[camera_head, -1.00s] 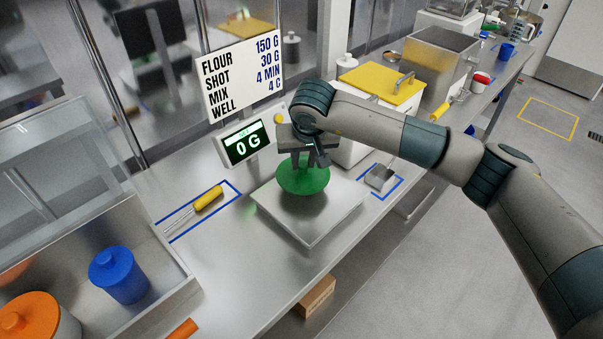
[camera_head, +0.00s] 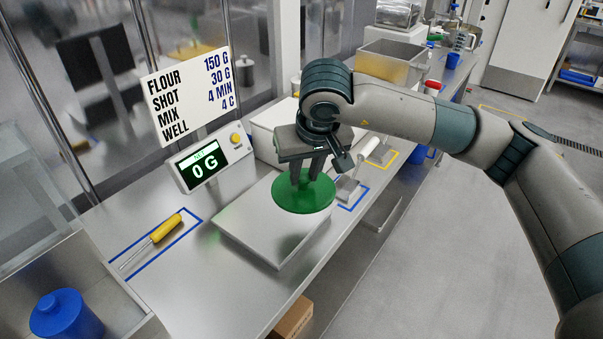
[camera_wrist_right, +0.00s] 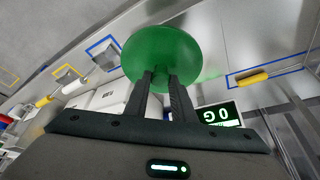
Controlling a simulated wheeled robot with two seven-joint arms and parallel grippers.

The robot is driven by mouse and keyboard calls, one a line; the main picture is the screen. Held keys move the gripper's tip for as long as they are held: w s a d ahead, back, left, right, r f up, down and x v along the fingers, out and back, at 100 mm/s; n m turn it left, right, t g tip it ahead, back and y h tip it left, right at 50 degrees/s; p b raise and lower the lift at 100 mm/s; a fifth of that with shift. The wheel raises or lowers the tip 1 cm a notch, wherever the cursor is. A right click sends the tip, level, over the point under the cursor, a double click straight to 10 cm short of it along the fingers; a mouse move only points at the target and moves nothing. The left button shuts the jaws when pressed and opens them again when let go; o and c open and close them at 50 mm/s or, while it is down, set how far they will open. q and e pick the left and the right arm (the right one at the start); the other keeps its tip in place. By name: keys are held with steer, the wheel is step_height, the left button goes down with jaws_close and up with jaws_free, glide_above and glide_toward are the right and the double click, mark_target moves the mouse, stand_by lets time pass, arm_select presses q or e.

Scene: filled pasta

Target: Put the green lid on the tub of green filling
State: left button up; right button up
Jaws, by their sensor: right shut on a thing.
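The green lid (camera_head: 303,198) is a round green disc, held above the right part of the scale's metal plate (camera_head: 262,247). My right gripper (camera_head: 307,176) points down and is shut on the lid's top. The right wrist view also shows the lid (camera_wrist_right: 160,57) between the tips of the fingers (camera_wrist_right: 160,82). I cannot see a tub of green filling in either view. My left gripper is not in view.
The scale display (camera_head: 208,166) reads 0 G. A yellow-handled tool (camera_head: 165,229) lies in a blue outline at left. A blue-lidded tub (camera_head: 66,318) stands at the lower left. A scoop (camera_head: 349,187) lies right of the plate. The plate's front left is clear.

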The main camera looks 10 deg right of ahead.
steer(key=shift+d+f, duration=0.1)
steer(key=s+d+f+m, duration=0.1)
steer(key=s+d+f, duration=0.1)
steer(key=d, duration=0.3)
steer(key=s+d+f, duration=0.3)
steer(key=d+f, duration=0.1)
steer(key=d, duration=0.2)
steer(key=shift+s+d+m+h, duration=0.15)
steer(key=shift+s+m+h, duration=0.15)
steer(key=shift+s+m, duration=0.1)
steer(key=shift+w, duration=0.1)
